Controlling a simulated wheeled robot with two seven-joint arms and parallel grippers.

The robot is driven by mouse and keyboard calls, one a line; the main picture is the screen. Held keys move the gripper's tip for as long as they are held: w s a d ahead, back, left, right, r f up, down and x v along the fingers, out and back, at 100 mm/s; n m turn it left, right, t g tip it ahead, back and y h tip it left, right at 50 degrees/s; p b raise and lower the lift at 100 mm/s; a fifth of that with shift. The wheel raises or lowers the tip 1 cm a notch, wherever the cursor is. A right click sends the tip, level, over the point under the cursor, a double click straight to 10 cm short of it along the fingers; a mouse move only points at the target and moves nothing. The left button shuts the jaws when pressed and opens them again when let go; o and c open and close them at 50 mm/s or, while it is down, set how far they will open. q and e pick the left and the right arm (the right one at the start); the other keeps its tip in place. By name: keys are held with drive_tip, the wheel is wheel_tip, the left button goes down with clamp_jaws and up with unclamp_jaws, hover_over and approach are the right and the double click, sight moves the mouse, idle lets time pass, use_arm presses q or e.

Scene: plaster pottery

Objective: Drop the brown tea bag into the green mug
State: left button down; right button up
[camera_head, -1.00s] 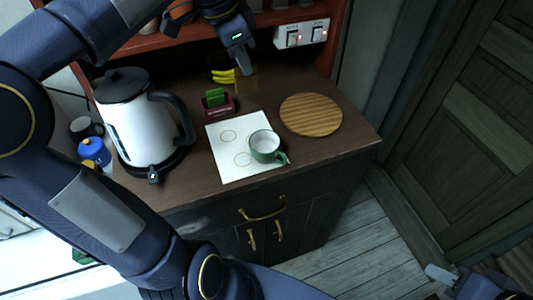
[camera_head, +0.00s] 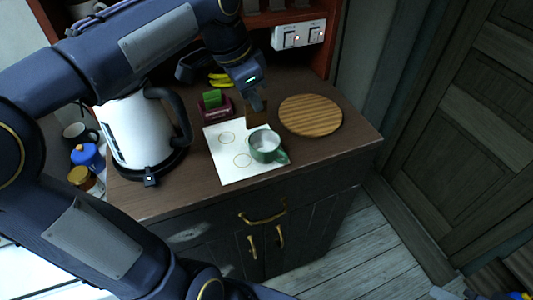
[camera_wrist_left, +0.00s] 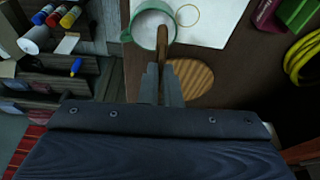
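My left gripper (camera_head: 258,101) is shut on the brown tea bag (camera_head: 256,113), which hangs below its fingers just behind the green mug (camera_head: 264,147). In the left wrist view the tea bag (camera_wrist_left: 163,40) shows as a thin brown strip beyond the closed fingers (camera_wrist_left: 161,82), overlapping the right part of the mug (camera_wrist_left: 147,24). The height between bag and mug is hard to judge. The mug stands upright on a white sheet (camera_head: 228,170), its handle toward the lower right.
A white kettle (camera_head: 135,130) stands left on the dark counter. A round wooden board (camera_head: 311,115) lies right of the mug. The front right counter is clear.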

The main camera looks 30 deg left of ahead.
use_arm(q)
drive_tip(key=c, duration=1.6)
unclamp_jaws()
drive_tip(key=shift+o, duration=0.2)
drive_tip(key=shift+r, duration=0.1)
drive_tip(key=v, duration=0.7)
drive_tip(key=shift+s+r+p, duration=0.15)
drive_tip(key=shift+r+p, duration=0.15)
drive_tip(key=shift+a, duration=0.1)
drive_tip(key=s+d+f+n+t+h, duration=0.1)
drive_tip(key=s+d+f+n, duration=0.2)
drive_tip(key=s+f, duration=0.4)
drive_tip(key=s+d+f+n+t, duration=0.2)
drive_tip(key=s+f+n, duration=0.4)
drive_tip(key=f, duration=0.6)
drive_tip(key=shift+s+d+f+h, duration=0.4)
drive_tip(key=shift+s+d, duration=0.05)
drive_tip(key=shift+s, duration=0.4)
